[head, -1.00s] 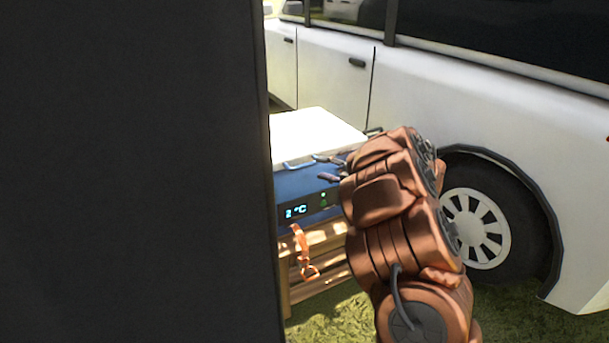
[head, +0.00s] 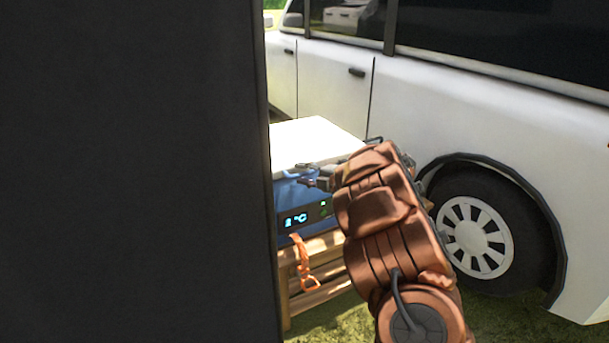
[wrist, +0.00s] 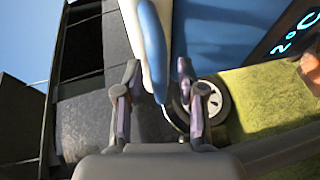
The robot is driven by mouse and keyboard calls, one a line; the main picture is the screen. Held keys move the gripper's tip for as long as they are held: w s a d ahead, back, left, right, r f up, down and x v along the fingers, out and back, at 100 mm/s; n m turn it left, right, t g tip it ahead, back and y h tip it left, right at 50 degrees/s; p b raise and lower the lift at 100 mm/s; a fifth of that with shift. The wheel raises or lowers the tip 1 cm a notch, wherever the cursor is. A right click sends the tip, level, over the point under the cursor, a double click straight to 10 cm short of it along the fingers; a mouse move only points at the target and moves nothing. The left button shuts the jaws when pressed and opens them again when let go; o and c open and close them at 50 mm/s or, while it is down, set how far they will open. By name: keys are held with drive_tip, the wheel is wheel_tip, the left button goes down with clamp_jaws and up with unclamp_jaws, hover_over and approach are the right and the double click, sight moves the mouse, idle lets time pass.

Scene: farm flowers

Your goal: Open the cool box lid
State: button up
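The cool box has a blue body (head: 287,196) with a lit temperature display and a white lid (head: 315,140), which looks closed. A light-blue handle (head: 287,174) sits at the lid's front edge, partly hidden by the dark fingers of my gripper (head: 312,175). In the wrist view, my gripper (wrist: 157,100) has its fingers apart, one on each side of the line of the blue handle (wrist: 153,45). The white lid edge (wrist: 130,20) runs beside the handle there. I cannot tell whether the fingers touch the handle.
The cool box stands on a wooden crate (head: 325,245) with an orange strap (head: 302,262) hanging in front. A white vehicle (head: 420,110) stands close behind and to the right. A large dark panel (head: 130,170) blocks the left of the head view. Grass lies below.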

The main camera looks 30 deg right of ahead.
drive_tip(key=shift+c, duration=0.3)
clamp_jaws()
drive_tip(key=shift+r, duration=0.1)
